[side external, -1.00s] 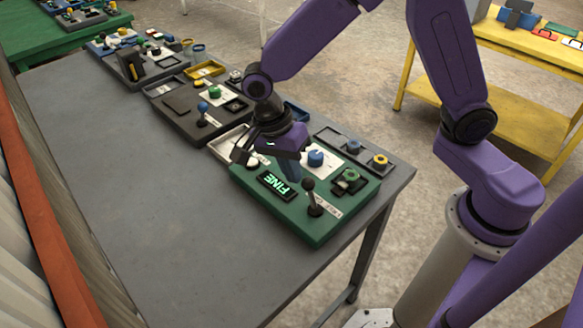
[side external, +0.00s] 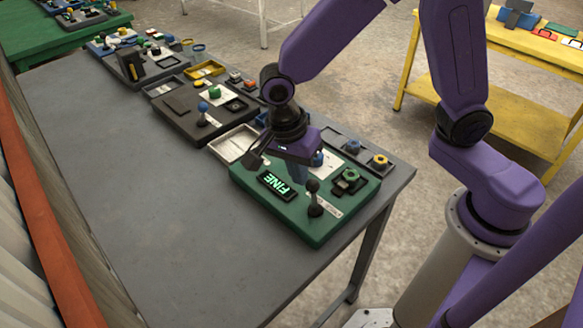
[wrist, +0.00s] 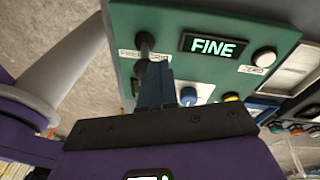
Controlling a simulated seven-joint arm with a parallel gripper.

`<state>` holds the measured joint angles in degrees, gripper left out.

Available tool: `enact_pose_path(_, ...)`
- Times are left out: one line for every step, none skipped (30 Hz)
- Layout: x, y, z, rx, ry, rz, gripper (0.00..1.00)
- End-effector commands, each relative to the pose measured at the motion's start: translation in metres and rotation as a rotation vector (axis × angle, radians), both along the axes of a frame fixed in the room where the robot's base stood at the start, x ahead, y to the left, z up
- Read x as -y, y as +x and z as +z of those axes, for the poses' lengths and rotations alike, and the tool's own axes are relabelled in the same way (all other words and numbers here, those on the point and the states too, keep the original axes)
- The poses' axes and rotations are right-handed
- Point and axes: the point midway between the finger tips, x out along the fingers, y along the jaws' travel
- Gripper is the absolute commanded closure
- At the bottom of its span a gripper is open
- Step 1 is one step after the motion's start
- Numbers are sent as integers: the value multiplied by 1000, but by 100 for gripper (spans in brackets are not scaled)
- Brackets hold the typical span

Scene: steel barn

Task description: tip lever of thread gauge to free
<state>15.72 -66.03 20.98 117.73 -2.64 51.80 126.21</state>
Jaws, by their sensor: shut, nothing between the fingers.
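The thread gauge (side external: 330,222) is a green box at the near end of the grey bench, with a lit display (side external: 278,186) reading FINE. Its black ball-topped lever (side external: 315,200) stands near the front right corner, beside a white label. In the wrist view the lever (wrist: 146,45) rises just past my fingertips, and the label behind it is partly covered. My gripper (side external: 301,178) is shut and empty, low over the gauge beside the lever. In the wrist view the closed fingers (wrist: 155,76) are close to the lever; I cannot tell whether they touch.
The gauge also carries a blue knob (side external: 318,159), partly behind my gripper, and a green-and-black part (side external: 349,181). A grey tray with blue and yellow pieces (side external: 379,160) lies behind. A dark lever box (side external: 190,115) stands farther left. The bench's left side is clear.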

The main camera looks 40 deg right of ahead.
Motion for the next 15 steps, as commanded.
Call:
enact_pose_path(0,-5,1,0,0,2,100)
enact_pose_path(0,-7,2,0,0,2,100)
enact_pose_path(0,-11,3,-1,-1,3,100)
enact_pose_path(0,-13,4,-1,-1,3,100)
enact_pose_path(0,-16,4,-1,-1,4,100)
enact_pose_path(0,-20,5,-1,-1,3,100)
enact_pose_path(0,-23,5,-1,-1,3,100)
enact_pose_path(0,-25,5,-1,-1,3,100)
enact_pose_path(0,-29,6,-1,-1,3,100)
enact_pose_path(0,-31,6,-1,-1,3,100)
enact_pose_path(0,-34,6,0,0,3,100)
enact_pose_path(0,-37,6,-1,-1,4,100)
enact_pose_path(0,-40,6,-1,-1,3,100)
enact_pose_path(0,-41,6,-1,-1,2,100)
enact_pose_path(0,-44,5,-1,-1,2,100)
